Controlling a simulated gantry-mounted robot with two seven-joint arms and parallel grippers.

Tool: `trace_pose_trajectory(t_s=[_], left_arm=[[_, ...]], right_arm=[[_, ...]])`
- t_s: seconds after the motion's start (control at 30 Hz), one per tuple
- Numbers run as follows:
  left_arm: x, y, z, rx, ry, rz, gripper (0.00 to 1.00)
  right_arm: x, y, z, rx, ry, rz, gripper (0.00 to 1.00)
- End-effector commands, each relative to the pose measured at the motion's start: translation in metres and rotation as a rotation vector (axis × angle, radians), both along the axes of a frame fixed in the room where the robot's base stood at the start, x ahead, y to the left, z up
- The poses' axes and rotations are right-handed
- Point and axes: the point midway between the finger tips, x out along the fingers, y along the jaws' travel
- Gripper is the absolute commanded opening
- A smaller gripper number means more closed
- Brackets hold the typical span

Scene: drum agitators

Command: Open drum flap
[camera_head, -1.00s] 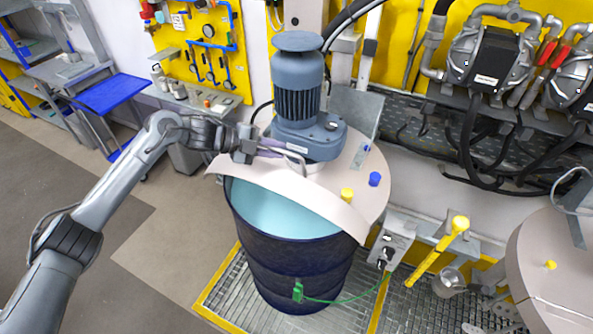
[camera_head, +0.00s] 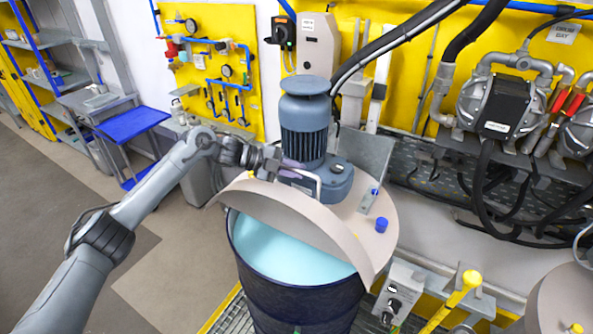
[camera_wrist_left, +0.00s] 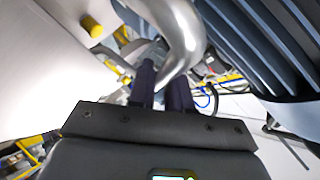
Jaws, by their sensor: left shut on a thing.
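The drum flap (camera_head: 300,220) is a beige half-lid. It is tilted up over the front of the dark blue drum (camera_head: 295,298), and pale blue liquid (camera_head: 285,253) shows beneath it. My left gripper (camera_head: 283,167) is shut on the flap's metal handle (camera_head: 315,180), beside the agitator motor (camera_head: 305,130). In the left wrist view, the dark fingers (camera_wrist_left: 163,85) are close around the curved metal handle (camera_wrist_left: 182,40). The exact contact is partly hidden. My right gripper is not in view.
The grey agitator motor stands on the fixed rear lid, with a blue cap (camera_head: 381,225) nearby. A control box (camera_head: 397,293) and a yellow-handled lever (camera_head: 455,298) are at the right. A blue-topped trolley (camera_head: 133,123) stands at the back left. Floor at the left is clear.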

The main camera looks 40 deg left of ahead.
Motion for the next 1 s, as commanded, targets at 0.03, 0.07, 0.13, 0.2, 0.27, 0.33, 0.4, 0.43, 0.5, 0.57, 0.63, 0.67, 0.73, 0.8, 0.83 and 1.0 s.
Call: trace_pose_trajectory(t_s=[0.03, 0.07, 0.13, 0.2, 0.27, 0.33, 0.4, 0.43, 0.5, 0.57, 0.63, 0.67, 0.73, 0.8, 0.83, 1.0], left_arm=[[0.000, 0.000, 0.001, -0.001, -0.002, -0.002, 0.00], [0.000, 0.000, 0.001, -0.001, -0.002, -0.002, 0.00], [0.000, 0.000, 0.001, -0.001, -0.002, -0.002, 0.00], [0.000, 0.000, 0.001, -0.001, -0.002, -0.002, 0.26], [0.000, 0.000, 0.001, -0.001, 0.000, -0.001, 0.35], [0.000, 0.000, 0.000, -0.001, 0.000, -0.001, 0.37], [0.000, 0.000, 0.000, -0.001, 0.000, -0.001, 0.37], [0.000, 0.000, 0.000, -0.001, 0.000, -0.001, 0.37], [0.000, 0.000, 0.000, 0.000, 0.001, 0.000, 0.37], [0.000, 0.000, 0.000, 0.000, 0.001, 0.000, 0.37], [-0.002, 0.002, 0.000, 0.000, 0.000, 0.000, 0.37], [-0.003, 0.003, 0.001, 0.001, 0.000, 0.001, 0.37], [-0.007, 0.007, 0.002, 0.002, 0.000, 0.001, 0.37], [-0.012, 0.012, 0.005, 0.002, -0.001, 0.000, 0.37], [-0.015, 0.016, 0.007, 0.003, -0.001, 0.002, 0.37], [-0.035, 0.034, 0.019, 0.003, -0.001, 0.002, 0.37]], right_arm=[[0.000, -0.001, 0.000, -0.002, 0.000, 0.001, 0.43], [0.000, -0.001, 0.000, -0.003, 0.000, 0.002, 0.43], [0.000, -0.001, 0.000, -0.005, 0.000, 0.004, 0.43], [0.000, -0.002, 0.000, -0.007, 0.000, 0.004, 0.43], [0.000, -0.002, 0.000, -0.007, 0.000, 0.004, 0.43], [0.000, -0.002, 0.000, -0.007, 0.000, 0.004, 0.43], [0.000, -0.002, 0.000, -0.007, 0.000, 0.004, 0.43], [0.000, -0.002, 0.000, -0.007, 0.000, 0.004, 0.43], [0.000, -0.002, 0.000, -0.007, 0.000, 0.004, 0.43], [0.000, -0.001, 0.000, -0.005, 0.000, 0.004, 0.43], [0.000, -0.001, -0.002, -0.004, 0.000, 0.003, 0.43], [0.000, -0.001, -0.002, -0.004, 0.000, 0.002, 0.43], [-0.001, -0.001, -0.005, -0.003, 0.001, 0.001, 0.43], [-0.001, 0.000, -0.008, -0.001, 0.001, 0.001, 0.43], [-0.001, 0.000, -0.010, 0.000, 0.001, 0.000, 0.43], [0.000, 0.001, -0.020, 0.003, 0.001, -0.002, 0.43]])
